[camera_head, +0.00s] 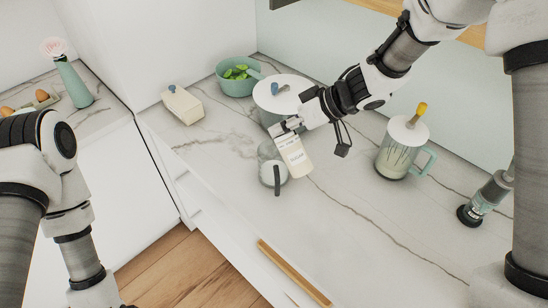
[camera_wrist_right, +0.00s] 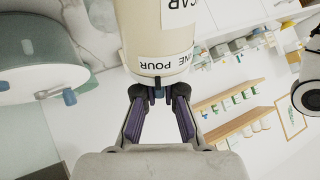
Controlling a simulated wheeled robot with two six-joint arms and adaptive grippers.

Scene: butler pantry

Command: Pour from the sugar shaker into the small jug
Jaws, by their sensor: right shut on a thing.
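The sugar shaker (camera_head: 294,158) is a cream container with a printed label, held tilted at the middle of the counter. The small jug (camera_head: 267,170) is clear glass with a dark handle and something white low inside. It stands just left of the shaker, overlapping it in view. I cannot see any stream.
A white-lidded pot (camera_head: 282,92) stands behind the right gripper, beside a green bowl (camera_head: 236,84) of leaves. A cream box (camera_head: 183,105) is at left. A lidded glass mug (camera_head: 397,158) stands right. The counter's front middle (camera_head: 330,220) is clear.

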